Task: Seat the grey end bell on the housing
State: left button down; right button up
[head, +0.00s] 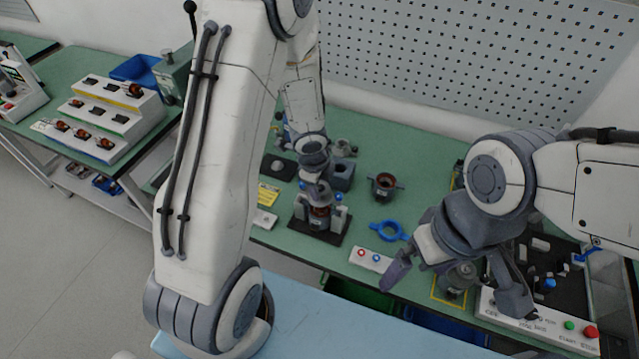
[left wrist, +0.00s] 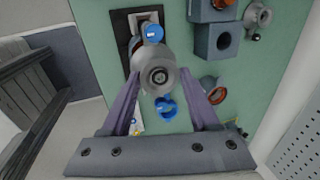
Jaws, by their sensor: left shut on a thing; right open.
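My left gripper (left wrist: 158,90) is shut on the grey end bell (left wrist: 160,72), a round part with a central bore, gripped between its purple fingertips. In the head view my left gripper (head: 315,178) is above the clamp fixture (head: 333,238), a black plate with grey posts and blue knobs. A dark, reddish-brown housing (head: 319,213) stands upright in the fixture. In the left wrist view the end bell hides most of the housing. I cannot tell whether bell and housing touch. My right gripper (head: 456,286) is open, its fingers spread above a grey motor-like part (head: 459,275).
A two-button box (head: 370,259) lies near the front edge. A test panel (head: 540,325) is at the right.

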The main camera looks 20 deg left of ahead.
pick_arm(q)
jog(key=shift+s+b+x, duration=0.15)
jog(key=shift+b+x, duration=0.5)
jog(key=shift+x, duration=0.05)
jog(key=shift+s+b+x, duration=0.2)
jog(key=shift+b+x, duration=0.4)
jog(key=shift+x, duration=0.1)
jog(key=shift+f, duration=0.15)
jog(key=shift+s+b+x, duration=0.25)
jog(key=shift+b+x, duration=0.85)
jog(key=shift+b, duration=0.15)
jog(key=shift+c, duration=0.3)
grip_release()
